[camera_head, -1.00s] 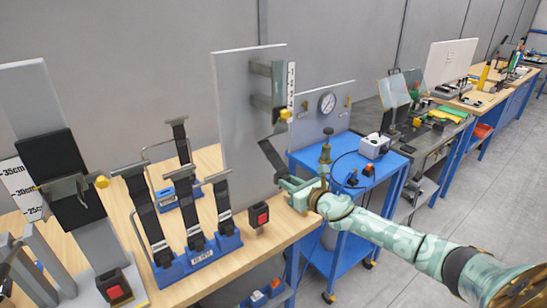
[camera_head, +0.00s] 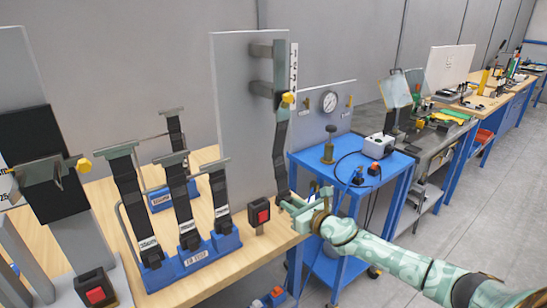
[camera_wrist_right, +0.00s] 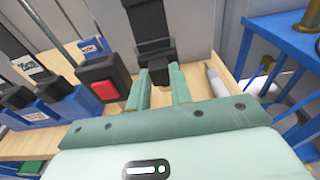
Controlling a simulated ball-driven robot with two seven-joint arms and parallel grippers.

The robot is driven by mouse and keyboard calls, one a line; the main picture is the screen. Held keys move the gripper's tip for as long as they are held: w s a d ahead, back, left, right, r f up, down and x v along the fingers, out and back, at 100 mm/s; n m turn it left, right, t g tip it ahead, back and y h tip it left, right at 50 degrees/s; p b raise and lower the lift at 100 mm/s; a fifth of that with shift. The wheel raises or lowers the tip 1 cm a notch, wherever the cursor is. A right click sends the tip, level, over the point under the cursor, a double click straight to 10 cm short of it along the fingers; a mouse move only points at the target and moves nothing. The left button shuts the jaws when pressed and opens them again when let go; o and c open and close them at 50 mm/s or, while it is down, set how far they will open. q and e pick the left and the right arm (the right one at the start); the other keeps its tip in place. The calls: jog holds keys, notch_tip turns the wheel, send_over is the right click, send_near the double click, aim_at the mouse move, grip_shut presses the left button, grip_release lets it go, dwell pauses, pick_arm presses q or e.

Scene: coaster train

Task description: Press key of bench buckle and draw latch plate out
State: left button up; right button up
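The bench buckle (camera_head: 259,215), a dark block with a red key (camera_head: 263,216), stands near the table's front edge. It also shows left of my fingers in the right wrist view (camera_wrist_right: 103,82). A black strap (camera_head: 281,150) hangs nearly straight from a bracket on the grey panel down to my right gripper (camera_head: 290,203). In the right wrist view the dark latch plate (camera_wrist_right: 158,68) at its lower end is between my right fingertips (camera_wrist_right: 160,85), which look closed on it. The plate is beside the buckle, apart from it. My left gripper is not in view.
A blue rack (camera_head: 190,262) with several black straps stands left of the buckle. Another red-key block (camera_head: 95,290) is at lower left. A blue cart (camera_head: 325,170) with a gauge panel stands close behind my right gripper. Open floor lies to the right.

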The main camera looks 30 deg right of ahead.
jog(key=o, duration=0.5)
jog(key=shift+r+p, duration=0.1)
jog(key=shift+p, duration=0.2)
jog(key=shift+s, duration=0.15)
jog(key=s, duration=0.5)
jog(key=s+d+r, duration=0.1)
jog(key=s, duration=0.4)
jog(key=s+r, duration=0.1)
jog(key=s, duration=0.5)
jog(key=shift+d+r+p, duration=0.1)
jog(key=shift+d+p, duration=0.05)
jog(key=shift+p, duration=0.2)
